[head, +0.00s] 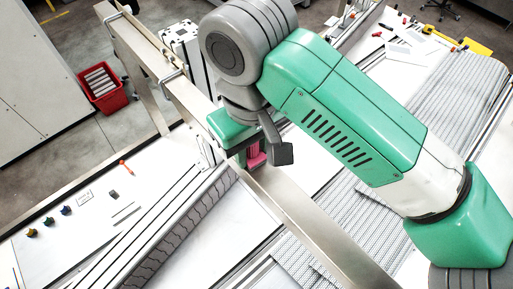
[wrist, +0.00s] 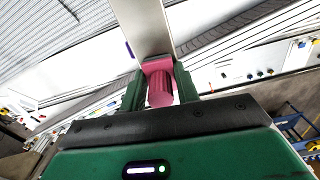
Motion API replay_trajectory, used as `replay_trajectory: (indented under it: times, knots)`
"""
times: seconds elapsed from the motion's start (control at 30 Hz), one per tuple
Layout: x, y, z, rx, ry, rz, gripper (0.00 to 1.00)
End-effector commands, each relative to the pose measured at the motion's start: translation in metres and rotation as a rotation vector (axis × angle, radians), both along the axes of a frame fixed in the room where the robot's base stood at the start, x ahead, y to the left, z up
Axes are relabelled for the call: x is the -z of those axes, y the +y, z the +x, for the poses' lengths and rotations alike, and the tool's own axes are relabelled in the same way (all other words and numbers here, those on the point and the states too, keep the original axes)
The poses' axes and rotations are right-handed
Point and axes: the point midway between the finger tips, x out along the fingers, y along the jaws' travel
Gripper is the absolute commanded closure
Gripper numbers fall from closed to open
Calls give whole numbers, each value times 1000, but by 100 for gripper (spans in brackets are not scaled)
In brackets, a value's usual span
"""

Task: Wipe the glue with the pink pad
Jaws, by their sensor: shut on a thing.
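The pink pad (wrist: 159,86) is a pink block with a rounded handle, held between the green fingers of my gripper (wrist: 158,72). Its far end is at the near end of the visible metal beam (wrist: 143,25) in the wrist view; I cannot tell whether they touch. In the head view the pad (head: 256,155) shows partly beside the beam (head: 300,215), below my wrist. A small purple mark (wrist: 130,49) shows at the beam's left edge in the wrist view; it may be the glue. My arm hides part of the beam in the head view.
The metal frame rail (head: 140,45) and a white slotted post (head: 182,45) stand close to my wrist. Conveyor belts (head: 180,225) run on both sides of the beam. A white panel (head: 60,240) holds several small knobs. A red bin (head: 101,88) stands on the floor.

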Motion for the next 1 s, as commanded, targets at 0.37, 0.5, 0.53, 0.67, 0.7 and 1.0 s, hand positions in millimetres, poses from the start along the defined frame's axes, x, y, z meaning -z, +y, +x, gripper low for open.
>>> replay_trajectory:
  times: [0.37, 0.5, 0.53, 0.67, 0.7, 1.0]
  knots:
    - [-2, 19, 26, 7, 2, 1, 90]
    - [-2, 26, 35, 12, 1, 0, 90]
    - [-2, 27, 37, 13, 3, 0, 90]
    - [-28, 27, 36, 10, -1, 0, 90]
    - [-31, 27, 36, 9, 0, 0, 90]
    - [-57, 29, 36, 5, 0, 0, 90]
